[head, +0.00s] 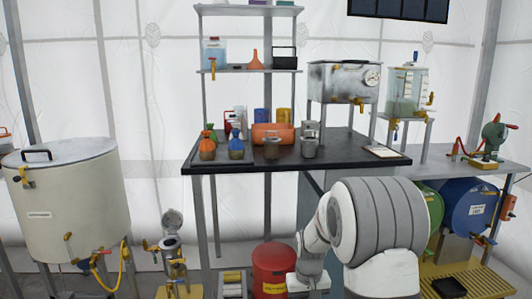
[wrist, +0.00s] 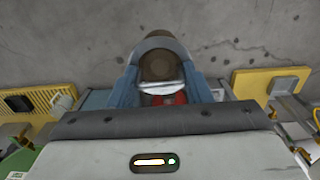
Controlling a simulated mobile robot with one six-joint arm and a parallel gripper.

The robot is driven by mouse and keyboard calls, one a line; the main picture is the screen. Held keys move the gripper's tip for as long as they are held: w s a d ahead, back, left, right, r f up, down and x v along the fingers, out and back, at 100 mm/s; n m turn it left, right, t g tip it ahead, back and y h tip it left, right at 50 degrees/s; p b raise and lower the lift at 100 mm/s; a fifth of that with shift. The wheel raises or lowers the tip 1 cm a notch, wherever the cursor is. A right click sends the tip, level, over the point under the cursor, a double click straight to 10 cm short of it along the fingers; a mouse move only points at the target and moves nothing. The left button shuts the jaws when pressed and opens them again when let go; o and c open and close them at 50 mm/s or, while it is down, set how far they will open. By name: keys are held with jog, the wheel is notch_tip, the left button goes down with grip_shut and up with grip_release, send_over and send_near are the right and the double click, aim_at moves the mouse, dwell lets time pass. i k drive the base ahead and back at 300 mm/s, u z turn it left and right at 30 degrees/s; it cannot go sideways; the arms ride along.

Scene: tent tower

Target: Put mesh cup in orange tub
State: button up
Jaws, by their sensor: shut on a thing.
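In the wrist view my gripper (wrist: 158,72) is shut on a round, brownish cup with a grey rim, which I take to be the mesh cup (wrist: 158,66). Its blue-grey fingers lie on either side of it, and bare floor shows beyond.
A metal tank (head: 342,82) stands at the right. A red drum (head: 272,268) stands below the table.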

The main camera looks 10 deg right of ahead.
aim_at(272, 134)
jog(key=z, duration=0.1)
jog(key=i, duration=1)
jog(key=u, duration=0.1)
